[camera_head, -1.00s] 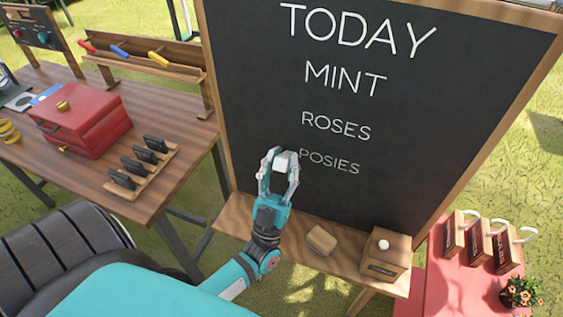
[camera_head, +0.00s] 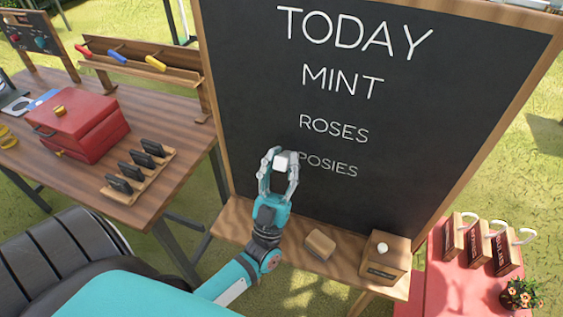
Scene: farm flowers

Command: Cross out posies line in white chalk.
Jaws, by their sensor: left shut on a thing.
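The blackboard (camera_head: 270,80) carries the white lines TODAY, MINT, ROSES and POSIES. The POSIES line (camera_head: 330,166) is lowest, and no stroke shows across its visible letters. My left gripper (camera_head: 280,165) is shut on a small white piece, the white chalk (camera_head: 282,160), in front of the board at the left end of POSIES. The gripper partly covers the first letter. I cannot tell whether the chalk touches the board. My right gripper is not in view.
The board's wooden ledge (camera_head: 235,217) holds an eraser-like block (camera_head: 319,244) and a wooden box (camera_head: 384,256) with a white knob-like top. A wooden table (camera_head: 150,200) with a red toolbox (camera_head: 82,125) stands left. Tagged blocks with white hooks (camera_head: 478,243) and a potted plant (camera_head: 521,294) are at right.

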